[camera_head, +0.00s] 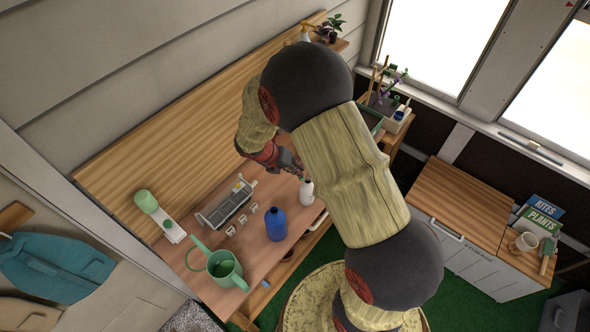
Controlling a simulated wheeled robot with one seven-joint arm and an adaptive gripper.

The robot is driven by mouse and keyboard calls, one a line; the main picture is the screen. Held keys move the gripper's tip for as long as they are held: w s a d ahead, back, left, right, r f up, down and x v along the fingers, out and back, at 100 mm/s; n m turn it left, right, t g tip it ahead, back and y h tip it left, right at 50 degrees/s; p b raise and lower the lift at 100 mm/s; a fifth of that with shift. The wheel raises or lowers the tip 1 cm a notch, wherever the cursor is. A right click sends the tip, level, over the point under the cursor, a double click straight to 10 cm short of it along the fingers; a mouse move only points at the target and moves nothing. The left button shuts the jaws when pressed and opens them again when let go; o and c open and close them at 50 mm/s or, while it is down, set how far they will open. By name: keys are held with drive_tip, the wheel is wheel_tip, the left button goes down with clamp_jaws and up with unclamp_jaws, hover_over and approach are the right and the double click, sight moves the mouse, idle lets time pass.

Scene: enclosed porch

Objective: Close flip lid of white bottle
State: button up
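The white bottle (306,194) stands upright near the right end of the wooden bench, in front of my gripper. Its top is small and partly covered by my gripper, so I cannot tell how the flip lid sits. My gripper (291,168) is at the end of my arm, close above and to the left of the bottle top. Its dark fingers are small and partly hidden, so I cannot tell whether they touch the bottle or are open.
On the wooden bench (262,255), a blue bottle (275,224) stands left of the white one. A storage chest (458,205) stands at the right.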

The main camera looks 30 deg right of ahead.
clamp_jaws()
